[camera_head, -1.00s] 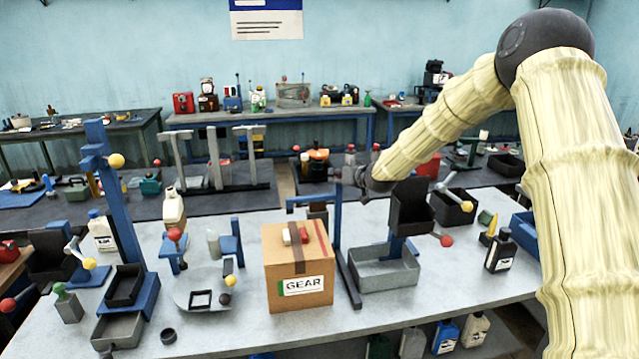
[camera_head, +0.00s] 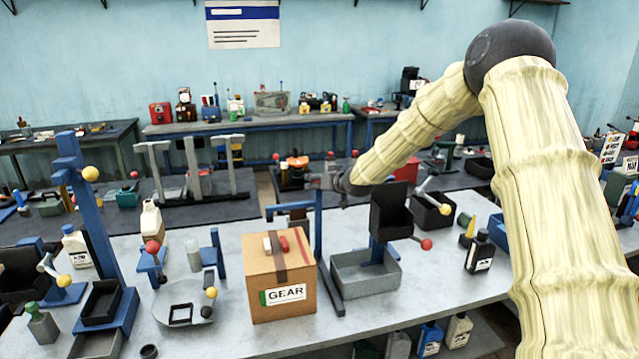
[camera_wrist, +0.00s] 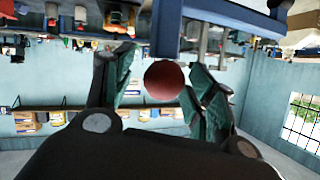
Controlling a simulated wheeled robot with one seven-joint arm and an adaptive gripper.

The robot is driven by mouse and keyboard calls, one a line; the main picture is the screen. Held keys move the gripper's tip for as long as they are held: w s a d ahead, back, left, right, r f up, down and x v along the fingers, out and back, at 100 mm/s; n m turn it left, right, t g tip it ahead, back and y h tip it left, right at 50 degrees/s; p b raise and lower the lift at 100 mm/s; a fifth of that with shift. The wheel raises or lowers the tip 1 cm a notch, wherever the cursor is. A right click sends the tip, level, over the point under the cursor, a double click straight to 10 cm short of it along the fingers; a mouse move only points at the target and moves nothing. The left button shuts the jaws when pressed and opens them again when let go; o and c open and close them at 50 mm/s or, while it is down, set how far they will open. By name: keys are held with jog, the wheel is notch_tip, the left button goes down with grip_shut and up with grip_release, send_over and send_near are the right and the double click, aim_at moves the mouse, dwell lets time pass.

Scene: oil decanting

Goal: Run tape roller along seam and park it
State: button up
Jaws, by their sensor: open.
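A cardboard box (camera_head: 262,265) labelled GEAR stands on the front bench, with a brown tape strip (camera_head: 279,258) along its top seam and down the front. A small red and white object (camera_head: 275,243), which looks like the tape roller, lies on the box top across the strip. My gripper (camera_head: 322,178) is behind and right of the box, above it, near the top of a blue post stand (camera_head: 319,240). In the wrist view my gripper (camera_wrist: 162,75) is open, its dark green pads apart. A red ball (camera_wrist: 164,80) shows between them; contact cannot be told.
A grey tray (camera_head: 366,282) with a black bin (camera_head: 390,212) stands right of the box. A round grey plate fixture (camera_head: 184,305) and a tall blue stand (camera_head: 75,180) stand left. A dark bottle (camera_head: 480,252) is at right. Bare bench lies before the tray.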

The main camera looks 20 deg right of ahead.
jog(key=shift+s, duration=0.1)
jog(key=v, duration=1.1)
jog(key=shift+s, duration=0.3)
jog(key=shift+d, duration=0.2)
